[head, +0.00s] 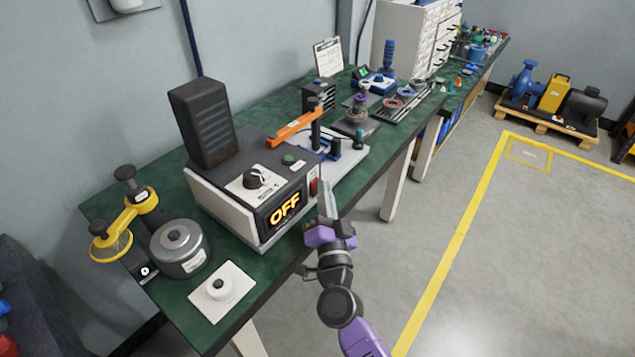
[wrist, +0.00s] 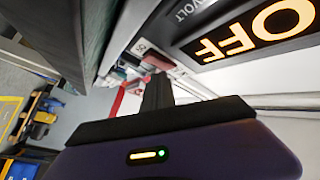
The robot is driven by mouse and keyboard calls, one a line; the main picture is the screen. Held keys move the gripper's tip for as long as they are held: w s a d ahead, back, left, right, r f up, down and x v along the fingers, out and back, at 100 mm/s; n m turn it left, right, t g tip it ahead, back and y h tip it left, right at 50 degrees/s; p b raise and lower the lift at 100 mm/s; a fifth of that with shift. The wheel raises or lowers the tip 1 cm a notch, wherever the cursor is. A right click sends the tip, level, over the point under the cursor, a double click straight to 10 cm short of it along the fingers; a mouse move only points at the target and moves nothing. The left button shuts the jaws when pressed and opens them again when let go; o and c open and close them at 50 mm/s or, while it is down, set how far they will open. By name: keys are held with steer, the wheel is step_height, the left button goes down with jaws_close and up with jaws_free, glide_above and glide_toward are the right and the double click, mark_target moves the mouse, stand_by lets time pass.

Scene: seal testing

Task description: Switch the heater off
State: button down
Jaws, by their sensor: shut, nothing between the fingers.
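The heater (head: 225,208) is a dark-topped, light-sided box on the green bench. A black dial (head: 256,176) and a green button (head: 288,160) are on top. A small red switch (head: 314,187) is at the right end of the front. My gripper (head: 326,190) is shut and empty, close in front of that switch. In the wrist view its fingers (wrist: 157,93) point toward the heater's front; I cannot tell whether they touch it.
A stand with an orange lever (head: 295,128) is just behind the heater.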

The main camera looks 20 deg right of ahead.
steer(key=shift+s+d, duration=0.1)
steer(key=shift+s+d+f, duration=0.1)
steer(key=shift+s+d, duration=0.25)
steer(key=shift+s, duration=0.15)
steer(key=shift+s+d, duration=0.1)
steer(key=s+d, duration=0.1)
steer(key=s, duration=0.1)
steer(key=s+d, duration=0.1)
steer(key=shift+s+d+f, duration=0.3)
steer(key=shift+s+d, duration=0.05)
steer(key=shift+s, duration=0.05)
stand_by(0.6)
